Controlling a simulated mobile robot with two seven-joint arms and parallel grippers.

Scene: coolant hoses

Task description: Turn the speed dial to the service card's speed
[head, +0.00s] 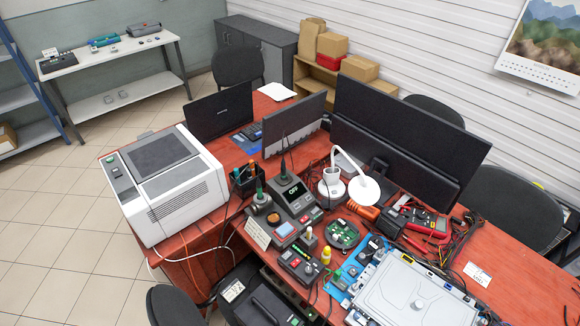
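Neither of my grippers is in view. No speed dial can be clearly made out. A pale bench (90,62) at the far left back holds a small dark box (57,64) with a light piece at its back, a teal device (104,41) and a grey device (143,30). They are too small to show a dial or its setting. A cream card (257,233) with unreadable marks leans at the front of a dark station, and a white card (477,275) lies on the red desk. I cannot tell whether either is the service card.
The red desk (525,270) is crowded with a white printer (185,210), monitors (395,135), a dark station (292,188) whose display reads OFF, tools and a silver case (415,300). Chairs (240,66) stand around it. Tiled floor (60,220) is clear at left, towards the bench.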

